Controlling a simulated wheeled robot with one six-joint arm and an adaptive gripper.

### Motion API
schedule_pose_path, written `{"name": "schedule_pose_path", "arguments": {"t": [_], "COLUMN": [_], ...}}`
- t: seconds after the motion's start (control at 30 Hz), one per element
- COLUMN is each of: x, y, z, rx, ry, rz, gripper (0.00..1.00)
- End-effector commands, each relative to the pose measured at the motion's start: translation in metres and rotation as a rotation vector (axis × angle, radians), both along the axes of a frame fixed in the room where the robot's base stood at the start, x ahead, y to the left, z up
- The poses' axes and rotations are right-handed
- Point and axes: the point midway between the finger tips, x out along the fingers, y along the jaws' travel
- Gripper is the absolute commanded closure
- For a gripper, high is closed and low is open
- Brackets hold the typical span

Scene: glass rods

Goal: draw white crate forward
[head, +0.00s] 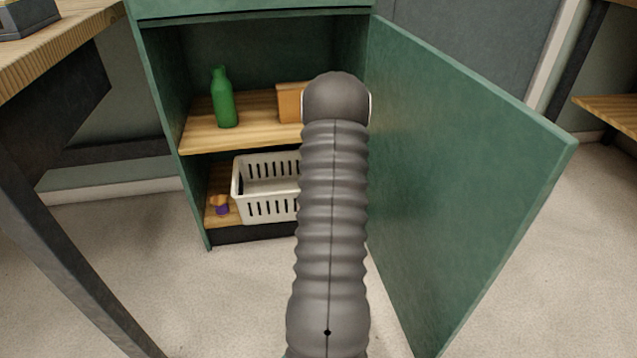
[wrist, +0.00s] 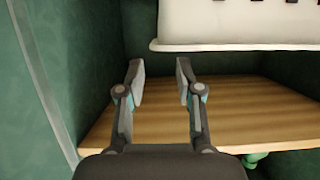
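The white crate (head: 268,213) sits on the lower shelf of the green cabinet, its right part hidden behind my arm in the head view. In the wrist view, which looks upside down, the crate (wrist: 235,22) fills the upper right, its rim edge toward the fingers. My gripper (wrist: 160,72) is open and empty, its two fingers apart in front of a wooden shelf board. The fingertips appear close to the crate's rim but show no contact. The gripper is hidden behind my arm in the head view.
The green cabinet door (head: 465,175) stands open on the right. A green bottle (head: 223,99) and an orange-brown box (head: 290,103) stand on the upper shelf (head: 195,137). A small purple and orange object (head: 221,206) is left of the crate. A wooden table (head: 65,40) is at the left.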

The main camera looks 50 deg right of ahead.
Motion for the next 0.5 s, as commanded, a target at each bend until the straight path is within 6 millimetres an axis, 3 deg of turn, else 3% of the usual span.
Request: {"name": "schedule_pose_path", "arguments": {"t": [0.2,0.5], "x": [-0.02,-0.025], "y": [0.016,0.021], "z": [0.009,0.011], "rx": [0.0,0.001], "ry": [0.001,0.001], "rz": [-0.001,0.0], "gripper": [0.65,0.65]}}
